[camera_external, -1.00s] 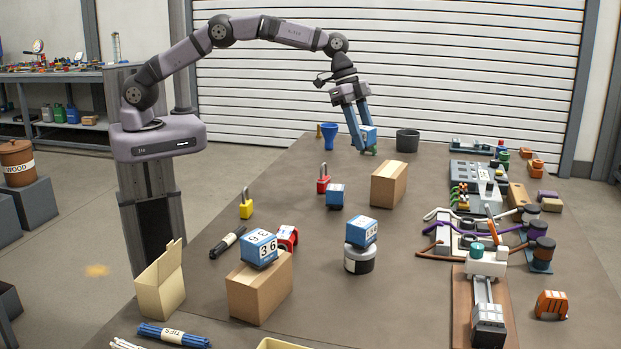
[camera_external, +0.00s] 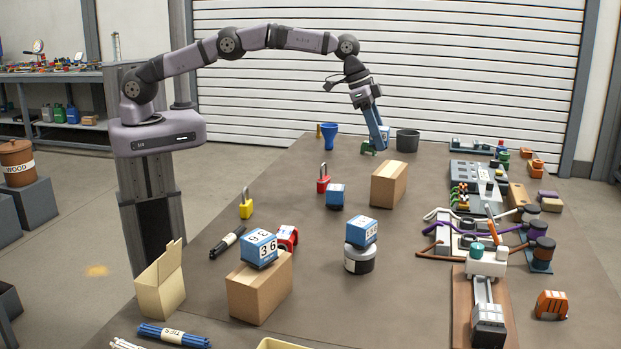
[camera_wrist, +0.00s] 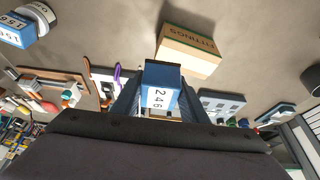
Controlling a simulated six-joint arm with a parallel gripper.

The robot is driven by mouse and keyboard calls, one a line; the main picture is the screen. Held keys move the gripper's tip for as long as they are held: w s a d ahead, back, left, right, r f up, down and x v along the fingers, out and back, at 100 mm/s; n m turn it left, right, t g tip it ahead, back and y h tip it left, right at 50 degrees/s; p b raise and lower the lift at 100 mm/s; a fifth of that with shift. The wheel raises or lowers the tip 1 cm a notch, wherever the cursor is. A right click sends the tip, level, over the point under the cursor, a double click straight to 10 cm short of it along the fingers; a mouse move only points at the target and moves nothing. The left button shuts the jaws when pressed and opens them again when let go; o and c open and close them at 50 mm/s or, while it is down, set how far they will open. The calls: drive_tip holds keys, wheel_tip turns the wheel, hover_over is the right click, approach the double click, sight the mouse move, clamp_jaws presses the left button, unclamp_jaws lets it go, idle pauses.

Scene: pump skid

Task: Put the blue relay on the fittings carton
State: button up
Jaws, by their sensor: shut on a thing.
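My gripper (camera_wrist: 152,98) is shut on a blue relay (camera_wrist: 160,86), a blue block with a white numbered face, seen between the fingers in the wrist view. In the external view my gripper (camera_external: 376,138) is at the far part of the table, and the fingers mostly hide the relay (camera_external: 387,131). The fittings carton (camera_wrist: 190,50), brown with lettering on its side, lies beyond the relay in the wrist view. The brown carton (camera_external: 389,184) nearest my gripper in the external view appears to be the same one. Its top is bare.
Other blue blocks stand on the front carton (camera_external: 258,285), on a round jar (camera_external: 359,260) and near a red padlock (camera_external: 323,180). A blue funnel (camera_external: 329,136) and a dark bucket (camera_external: 407,140) flank my gripper. A green item (camera_external: 368,150) is close below it.

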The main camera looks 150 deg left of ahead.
drive_tip(key=shift+f+p, duration=1.05)
drive_tip(key=shift+f, duration=2.55)
drive_tip(key=shift+f, duration=0.2)
drive_tip(key=o, duration=1.1)
drive_tip(key=shift+r, duration=0.1)
drive_tip(key=shift+r, duration=0.2)
drive_tip(key=b+v, duration=0.3)
drive_tip(key=v, duration=0.8)
drive_tip(key=shift+s+d+r+b, duration=0.1)
drive_tip(key=shift+s+r+b, duration=0.05)
drive_tip(key=shift+r+b, duration=0.2)
